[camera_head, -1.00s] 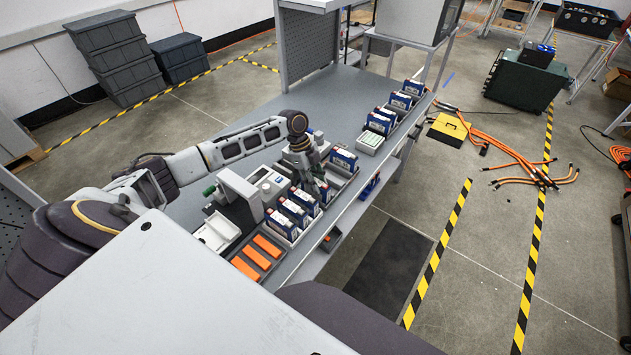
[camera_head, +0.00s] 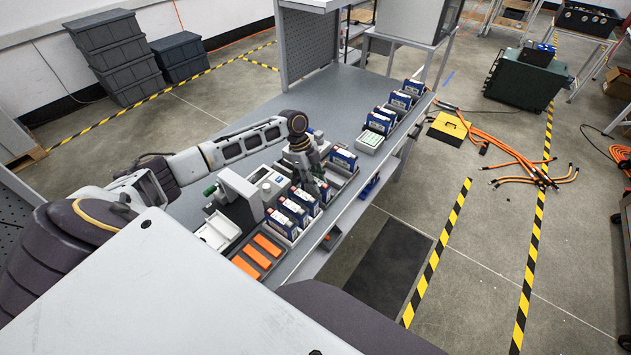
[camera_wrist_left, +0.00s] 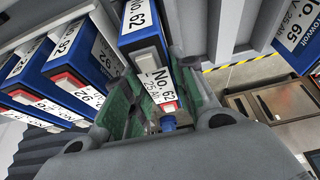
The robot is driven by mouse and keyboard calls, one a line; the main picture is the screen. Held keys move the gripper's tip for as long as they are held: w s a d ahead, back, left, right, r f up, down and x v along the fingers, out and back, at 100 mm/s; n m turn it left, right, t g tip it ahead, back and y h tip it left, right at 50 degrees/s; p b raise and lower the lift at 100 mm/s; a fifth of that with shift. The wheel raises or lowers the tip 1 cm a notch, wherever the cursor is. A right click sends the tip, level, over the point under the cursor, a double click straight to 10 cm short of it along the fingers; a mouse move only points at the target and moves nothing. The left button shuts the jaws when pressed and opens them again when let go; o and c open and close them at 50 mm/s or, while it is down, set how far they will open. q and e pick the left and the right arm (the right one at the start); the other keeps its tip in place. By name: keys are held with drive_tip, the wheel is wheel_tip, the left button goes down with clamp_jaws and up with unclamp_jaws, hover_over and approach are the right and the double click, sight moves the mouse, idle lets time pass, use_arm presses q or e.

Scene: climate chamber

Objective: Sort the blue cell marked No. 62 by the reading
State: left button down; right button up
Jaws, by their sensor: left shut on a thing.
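My left gripper (camera_head: 314,182) is over the front part of the bench. In the left wrist view the gripper (camera_wrist_left: 158,103) is shut on the blue cell marked No. 62 (camera_wrist_left: 139,33), its two green-padded fingers on either side of the cell's white-labelled end. In the head view the arm and fingers mostly hide that cell. Other blue cells (camera_head: 290,212) stand in a tray just in front of the gripper; labels ending in 92 (camera_wrist_left: 62,50) show beside it in the wrist view. I cannot tell whether the held cell is clear of its tray. My right gripper is not in view.
A device with a display (camera_head: 265,178) stands left of the gripper. More blue cells (camera_head: 343,160) stand just right and several (camera_head: 400,102) farther back. A dark tray with orange blocks (camera_head: 258,256) is in front. The bench's back middle (camera_head: 330,100) is clear.

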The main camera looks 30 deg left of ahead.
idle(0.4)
use_arm(q)
drive_tip(key=c, duration=1.1)
unclamp_jaws()
drive_tip(key=shift+o, duration=1.2)
